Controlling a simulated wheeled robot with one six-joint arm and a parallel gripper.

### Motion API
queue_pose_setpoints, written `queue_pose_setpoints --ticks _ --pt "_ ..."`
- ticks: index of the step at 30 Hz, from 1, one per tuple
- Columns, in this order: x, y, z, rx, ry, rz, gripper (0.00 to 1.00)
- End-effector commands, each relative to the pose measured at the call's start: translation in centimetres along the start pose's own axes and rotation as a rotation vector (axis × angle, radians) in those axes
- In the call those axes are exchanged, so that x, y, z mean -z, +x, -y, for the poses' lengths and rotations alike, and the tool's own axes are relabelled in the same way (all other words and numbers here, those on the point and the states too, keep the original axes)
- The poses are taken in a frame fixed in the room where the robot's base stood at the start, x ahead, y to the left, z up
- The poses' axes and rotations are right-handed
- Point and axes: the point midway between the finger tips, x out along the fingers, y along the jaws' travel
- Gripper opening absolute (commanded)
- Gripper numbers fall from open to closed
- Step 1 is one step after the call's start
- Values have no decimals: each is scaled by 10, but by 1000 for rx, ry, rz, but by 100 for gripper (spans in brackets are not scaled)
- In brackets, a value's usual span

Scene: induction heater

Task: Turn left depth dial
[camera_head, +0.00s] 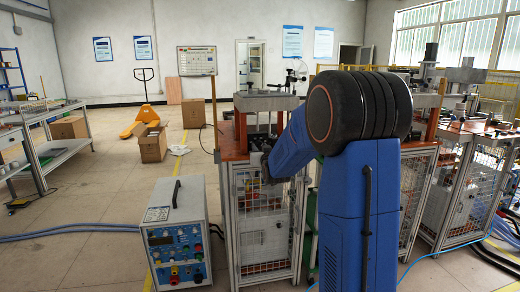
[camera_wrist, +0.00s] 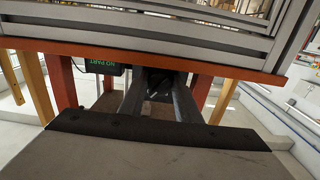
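The near machine station (camera_head: 265,190) stands just left of my blue arm in the head view. My gripper (camera_head: 267,168) is at the station's tabletop level, close to the dark parts (camera_head: 262,142) under the grey top plate (camera_head: 266,101). It is small and partly hidden there, so its opening cannot be read. In the wrist view two dark grey bars run toward a dark block (camera_wrist: 160,80) in the middle; I cannot tell whether they are my fingers or machine columns. I cannot make out the left depth dial in either view.
A grey control box (camera_head: 180,235) with knobs stands on the floor at left. More stations (camera_head: 470,150) stand at right. The wrist view shows an orange tabletop edge (camera_wrist: 230,69), red posts and a NO PART display (camera_wrist: 103,65).

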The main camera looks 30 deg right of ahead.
Motion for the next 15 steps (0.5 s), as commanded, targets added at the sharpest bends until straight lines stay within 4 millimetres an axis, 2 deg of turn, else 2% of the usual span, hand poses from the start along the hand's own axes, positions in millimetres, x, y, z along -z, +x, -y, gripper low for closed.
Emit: queue_pose_setpoints --ticks 7,15 --pt "0 0 0 0 -21 0 8" --pt "0 0 0 0 -196 0 8"
